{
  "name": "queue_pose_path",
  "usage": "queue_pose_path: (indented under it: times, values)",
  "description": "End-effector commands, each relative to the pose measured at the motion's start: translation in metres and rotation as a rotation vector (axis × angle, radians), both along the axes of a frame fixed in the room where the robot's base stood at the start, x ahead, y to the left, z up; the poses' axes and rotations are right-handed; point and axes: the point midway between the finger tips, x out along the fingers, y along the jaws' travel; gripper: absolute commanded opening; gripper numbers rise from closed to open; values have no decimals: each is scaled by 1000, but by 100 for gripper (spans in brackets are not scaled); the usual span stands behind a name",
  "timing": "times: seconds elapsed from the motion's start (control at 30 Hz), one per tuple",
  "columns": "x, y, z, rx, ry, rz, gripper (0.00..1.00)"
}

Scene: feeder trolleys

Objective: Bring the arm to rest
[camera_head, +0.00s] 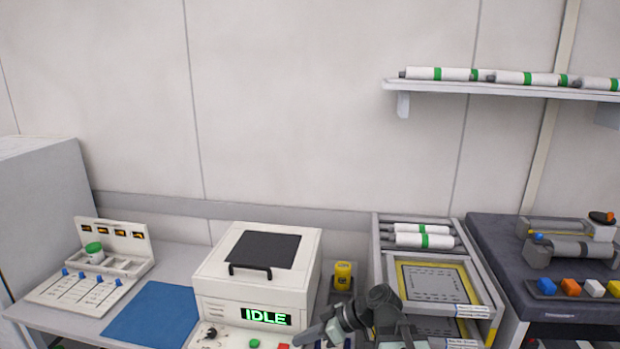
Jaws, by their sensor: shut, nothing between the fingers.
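My arm shows at the bottom centre, bent, with its dark joint at the top and its end pointing down to the left. My gripper (304,338) is shut and empty, close in front of the white machine (215,285) at its lower right corner in the picture. I cannot tell whether it touches anything. The machine's display (265,316) reads IDLE in green, and its lid with a dark handle is down. The lower part of my arm is cut off by the picture's bottom edge.
A yellow container (343,276) stands behind my arm. A rack (467,270) with white rolls and trays is to the right, beside a dark trolley (490,240) with grey cylinders. A shelf (450,87) hangs above.

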Motion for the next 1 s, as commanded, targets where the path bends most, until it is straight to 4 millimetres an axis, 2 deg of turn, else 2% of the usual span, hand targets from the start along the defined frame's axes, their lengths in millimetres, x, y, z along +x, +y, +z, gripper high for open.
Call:
queue_pose_path:
  times: [0.17, 0.27, 0.3, 0.4, 0.5, 0.67, 1.0]
  values:
    - [-10, -46, -47, -255, 197, -161, 0]
    - [-18, -89, -73, -450, 338, -349, 0]
    - [-21, -111, -82, -534, 395, -452, 0]
    - [-28, -160, -93, -703, 510, -742, 0]
    - [-32, -186, -95, -766, 575, -959, 0]
    - [-33, -187, -95, -745, 634, -1083, 0]
    - [-32, -187, -95, -742, 635, -1086, 0]
